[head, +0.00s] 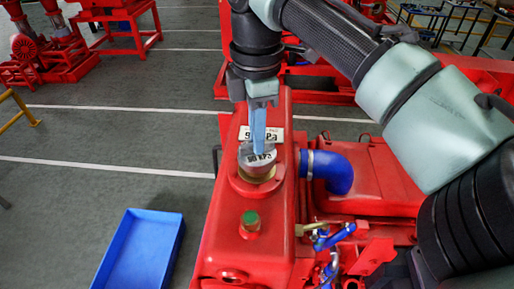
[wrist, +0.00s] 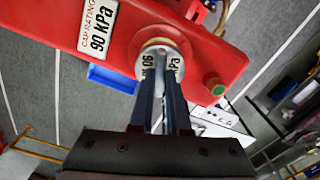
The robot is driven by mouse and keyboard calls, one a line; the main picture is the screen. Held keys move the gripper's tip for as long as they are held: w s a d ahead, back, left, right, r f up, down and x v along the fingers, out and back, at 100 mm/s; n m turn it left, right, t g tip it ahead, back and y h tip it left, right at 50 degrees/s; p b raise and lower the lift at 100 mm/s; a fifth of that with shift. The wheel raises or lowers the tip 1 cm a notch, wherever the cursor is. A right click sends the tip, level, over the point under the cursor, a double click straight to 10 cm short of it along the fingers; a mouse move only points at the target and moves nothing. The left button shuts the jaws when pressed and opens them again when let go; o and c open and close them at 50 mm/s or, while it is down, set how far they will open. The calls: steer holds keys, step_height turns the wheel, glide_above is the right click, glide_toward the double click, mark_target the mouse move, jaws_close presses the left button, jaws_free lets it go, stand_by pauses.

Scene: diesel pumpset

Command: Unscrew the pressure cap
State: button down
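The pressure cap (head: 257,161) is a round silver cap with a "90 kPa" label, sitting on a brass-coloured neck on top of the red tank (head: 238,222). In the wrist view the cap (wrist: 147,64) faces me, with a narrow pale ridge across its middle. My gripper (head: 258,152) points down with its blue fingers at the cap's top. In the wrist view the fingertips (wrist: 162,74) lie either side of the ridge with a narrow gap between them. Whether they press on it cannot be told. The fingers hide part of the cap.
A white "90 kPa" rating plate (wrist: 98,27) is fixed to the tank beside the cap. A green-topped plug (head: 250,219) stands nearer on the tank. A blue hose (head: 333,170) leaves its right side. An empty blue bin (head: 140,252) lies on the floor at left.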

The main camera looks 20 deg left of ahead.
steer(key=shift+r+n+p, duration=0.25)
steer(key=shift+n+p, duration=0.55)
steer(key=shift+p, duration=0.2)
steer(key=shift+n+p, duration=0.5)
steer(key=shift+n, duration=0.3)
steer(key=shift+f+n+p, duration=0.2)
steer(key=shift+n+p, duration=0.1)
steer(key=shift+n, duration=2.7)
